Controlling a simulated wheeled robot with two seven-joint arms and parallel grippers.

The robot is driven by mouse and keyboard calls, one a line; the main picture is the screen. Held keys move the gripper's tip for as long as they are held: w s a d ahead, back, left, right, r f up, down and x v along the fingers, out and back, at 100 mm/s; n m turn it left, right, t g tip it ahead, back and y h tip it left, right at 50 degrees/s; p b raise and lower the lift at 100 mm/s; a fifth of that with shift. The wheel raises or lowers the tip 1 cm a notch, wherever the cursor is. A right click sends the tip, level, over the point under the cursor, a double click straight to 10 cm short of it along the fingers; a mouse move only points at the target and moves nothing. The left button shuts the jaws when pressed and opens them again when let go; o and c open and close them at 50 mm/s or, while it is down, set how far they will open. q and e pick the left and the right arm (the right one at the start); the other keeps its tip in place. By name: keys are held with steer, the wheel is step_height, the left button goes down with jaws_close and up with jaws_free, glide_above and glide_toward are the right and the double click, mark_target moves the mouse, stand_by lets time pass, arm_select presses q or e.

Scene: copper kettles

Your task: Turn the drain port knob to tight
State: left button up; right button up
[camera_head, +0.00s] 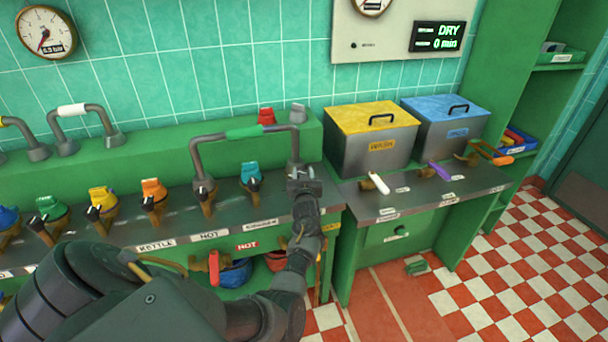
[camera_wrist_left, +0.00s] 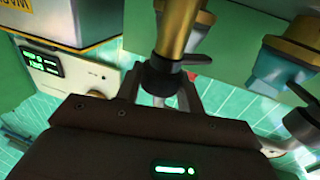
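My left gripper (camera_head: 303,182) reaches up to the right end of the valve counter, below the right end of a bent pipe with a green grip (camera_head: 245,132). In the left wrist view, a brass stem with a black collar and small lever (camera_wrist_left: 162,76) lies between or just beyond the two fingers (camera_wrist_left: 165,92). I cannot tell whether the fingers touch it. No label naming the drain port is readable, so I cannot tell which knob it is. My right gripper is not in view.
Blue (camera_head: 250,176) and orange (camera_head: 153,189) valves stand left of the gripper on the counter. A yellow-lidded bin (camera_head: 372,150) and a blue-lidded bin (camera_head: 445,130) stand to the right. Brass taps with white (camera_head: 378,183) and purple (camera_head: 439,171) handles sit before them.

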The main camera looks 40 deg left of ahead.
arm_select(q)
steer(key=c, duration=0.4)
steer(key=shift+s+a, duration=0.1)
steer(key=shift+m+t+h+p, duration=0.55)
steer(key=shift+m+t+h, duration=0.25)
steer(key=shift+m+h, duration=0.25)
steer(key=m+t+h, duration=0.2)
steer(key=h, duration=0.1)
steer(key=shift+f+m+h, duration=0.1)
steer(key=shift+m+h, duration=0.15)
steer(key=shift+h, duration=0.1)
steer(key=m+h+b, duration=0.1)
steer(key=m+h, duration=0.1)
steer(key=h, duration=0.1)
steer(key=shift+f+t+h, duration=0.15)
steer(key=shift+t+h, duration=0.15)
steer(key=shift+t, duration=0.1)
steer(key=shift+m+h+b, duration=1.35)
steer(key=shift+m+h, duration=0.35)
steer(key=shift+h, duration=0.9)
